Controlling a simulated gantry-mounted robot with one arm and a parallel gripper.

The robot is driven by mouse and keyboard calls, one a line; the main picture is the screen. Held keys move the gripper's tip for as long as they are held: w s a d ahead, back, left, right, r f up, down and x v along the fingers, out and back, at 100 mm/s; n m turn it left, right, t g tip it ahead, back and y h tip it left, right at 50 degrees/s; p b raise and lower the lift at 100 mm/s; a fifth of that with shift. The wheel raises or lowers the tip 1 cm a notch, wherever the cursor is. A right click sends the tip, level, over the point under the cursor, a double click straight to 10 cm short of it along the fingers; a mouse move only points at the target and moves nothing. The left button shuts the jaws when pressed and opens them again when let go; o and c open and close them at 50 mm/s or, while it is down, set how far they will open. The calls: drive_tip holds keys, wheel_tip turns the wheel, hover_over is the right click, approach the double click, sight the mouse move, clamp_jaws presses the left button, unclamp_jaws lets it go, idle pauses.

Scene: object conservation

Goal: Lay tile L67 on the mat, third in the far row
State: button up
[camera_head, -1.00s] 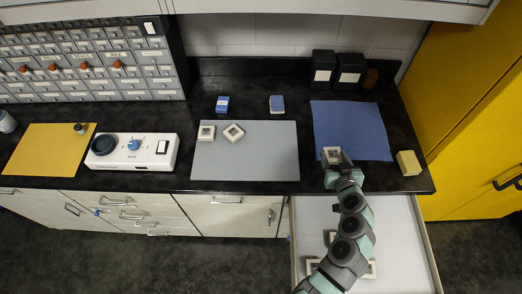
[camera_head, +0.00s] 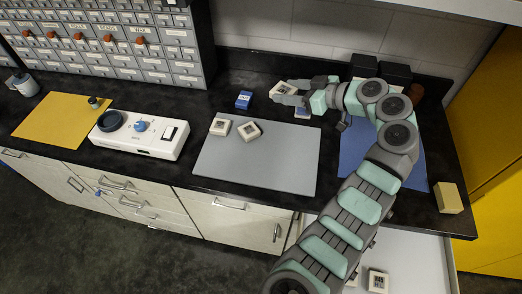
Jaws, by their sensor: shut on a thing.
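My gripper (camera_head: 296,94) is shut on a white-framed square tile (camera_head: 281,89) with a dark design. It holds the tile above the far right edge of the grey mat (camera_head: 250,173), and the tile looks tilted. Two similar tiles lie along the mat's far side: a left one (camera_head: 220,126) and a turned one (camera_head: 249,130). The mat's far right part is bare. No label can be read, so I cannot confirm the held tile is L67.
A blue box (camera_head: 243,99) stands behind the mat; a blue-and-white block (camera_head: 302,112) is partly hidden below my gripper. My arm crosses the blue mat (camera_head: 354,147). A yellow block (camera_head: 447,197) stands at right. An open drawer holds more tiles (camera_head: 378,281). A white device (camera_head: 140,134) stands left.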

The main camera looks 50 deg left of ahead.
sight(282, 140)
drive_tip(key=shift+s+a+f, duration=0.1)
drive_tip(key=shift+a, duration=0.05)
wheel_tip(282, 140, down, 19)
drive_tip(key=b, duration=0.3)
drive_tip(key=shift+f, duration=0.2)
drive_tip(key=o, duration=1.5)
drive_tip(key=v, duration=1.2)
